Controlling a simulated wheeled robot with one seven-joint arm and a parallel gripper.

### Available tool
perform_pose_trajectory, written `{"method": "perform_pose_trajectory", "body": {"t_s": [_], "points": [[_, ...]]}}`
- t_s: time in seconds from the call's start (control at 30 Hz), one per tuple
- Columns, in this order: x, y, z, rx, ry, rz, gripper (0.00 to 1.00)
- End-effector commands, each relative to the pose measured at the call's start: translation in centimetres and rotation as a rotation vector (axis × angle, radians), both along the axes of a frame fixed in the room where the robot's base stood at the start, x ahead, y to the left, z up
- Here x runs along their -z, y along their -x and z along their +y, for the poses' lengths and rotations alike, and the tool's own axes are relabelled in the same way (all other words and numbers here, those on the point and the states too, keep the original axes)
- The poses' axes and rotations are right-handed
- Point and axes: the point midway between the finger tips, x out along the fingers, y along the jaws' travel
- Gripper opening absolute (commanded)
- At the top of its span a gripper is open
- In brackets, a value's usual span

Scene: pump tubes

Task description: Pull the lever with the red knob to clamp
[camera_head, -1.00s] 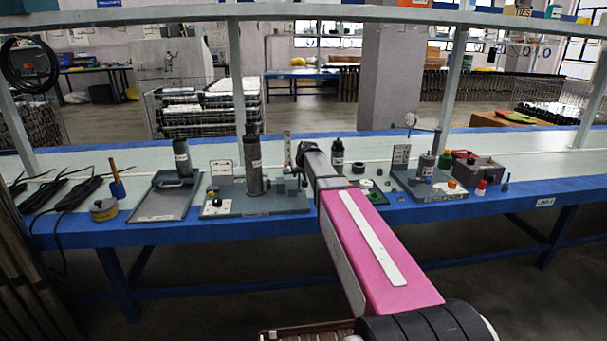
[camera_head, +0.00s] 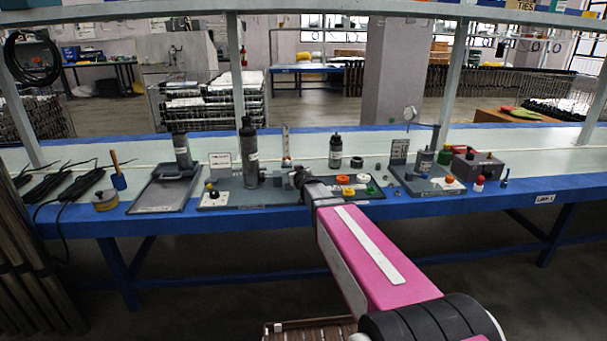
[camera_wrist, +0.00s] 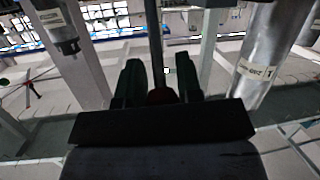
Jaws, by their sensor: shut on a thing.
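The lever's red knob (camera_wrist: 161,96) sits between the two dark fingers of my gripper (camera_wrist: 158,66) in the wrist view, mostly covered by them. The gripper is shut on it. The dark lever rod (camera_wrist: 155,35) runs up from the knob in that view. In the head view my gripper (camera_head: 298,179) is low over the front right part of the grey clamp fixture (camera_head: 270,197), and the knob is hidden there. A dark upright tube (camera_head: 249,160) stands on the fixture, left of my gripper. A labelled metal cylinder (camera_wrist: 262,60) shows at the right of the wrist view.
A grey tray (camera_head: 152,196) with a cylinder lies left of the fixture. A black bottle (camera_head: 335,152) and orange and yellow rings (camera_head: 344,179) are to the right of my gripper. Another grey fixture (camera_head: 416,184) stands farther right. The blue table edge (camera_head: 400,209) runs in front.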

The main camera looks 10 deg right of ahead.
Motion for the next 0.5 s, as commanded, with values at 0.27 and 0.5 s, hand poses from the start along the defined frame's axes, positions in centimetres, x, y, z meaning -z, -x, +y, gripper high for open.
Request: {"method": "perform_pose_trajectory", "body": {"t_s": [0.27,0.5], "points": [[0.15,0.02,0.92,0.004,0.002,-0.023,0.0],[0.16,0.05,0.89,0.004,0.002,-0.022,0.0]]}}
